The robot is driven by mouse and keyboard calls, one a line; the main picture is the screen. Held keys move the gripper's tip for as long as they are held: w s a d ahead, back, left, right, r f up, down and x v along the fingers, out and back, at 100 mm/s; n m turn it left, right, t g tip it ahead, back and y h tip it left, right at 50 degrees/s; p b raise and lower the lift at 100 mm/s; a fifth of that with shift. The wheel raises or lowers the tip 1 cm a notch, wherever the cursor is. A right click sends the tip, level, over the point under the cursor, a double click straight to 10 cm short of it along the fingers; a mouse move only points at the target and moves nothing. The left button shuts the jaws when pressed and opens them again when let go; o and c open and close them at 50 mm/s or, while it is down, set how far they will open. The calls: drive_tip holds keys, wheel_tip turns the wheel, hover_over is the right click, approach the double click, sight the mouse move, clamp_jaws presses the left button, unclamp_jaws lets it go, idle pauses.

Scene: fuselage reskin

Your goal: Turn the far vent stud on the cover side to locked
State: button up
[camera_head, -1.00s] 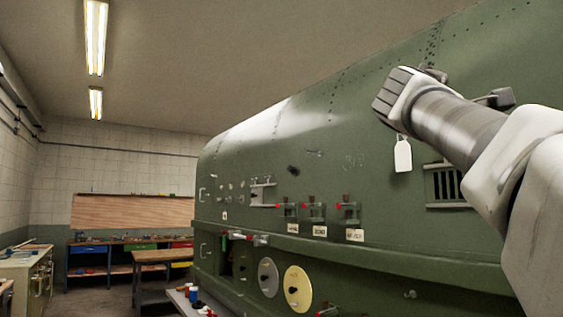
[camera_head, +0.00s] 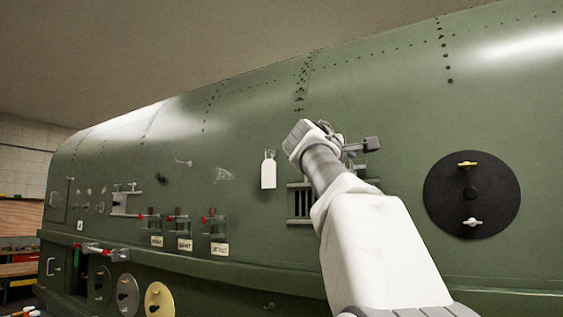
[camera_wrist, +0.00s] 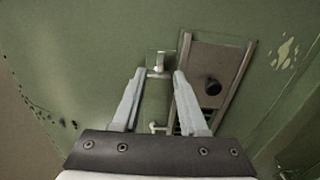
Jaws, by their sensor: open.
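My gripper (camera_wrist: 160,74) is open and empty in the wrist view, its two fingers pointing at the green skin. A small pale stud (camera_wrist: 158,68) on a small plate shows between the fingertips. A second pale stud (camera_wrist: 158,127) shows lower, between the fingers. I cannot tell whether a finger touches either stud, or read their lock state. Right of the fingers is a framed brownish cover panel (camera_wrist: 213,70) with a dark round knob (camera_wrist: 212,87). In the head view the slatted vent (camera_head: 299,204) is partly hidden by my arm, and the studs cannot be made out.
A white tag (camera_head: 268,170) hangs left of the vent. A black round disc (camera_head: 445,200) with yellow and white handles is to the right. Labelled red-tipped switches (camera_head: 213,222) and a yellow disc (camera_head: 158,300) are to the left. A ledge (camera_head: 250,262) runs below.

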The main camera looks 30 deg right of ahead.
drive_tip(key=p+x, duration=0.1)
drive_tip(key=x, duration=0.2)
drive_tip(key=shift+w+d, duration=0.15)
drive_tip(key=shift+d, duration=0.2)
clamp_jaws()
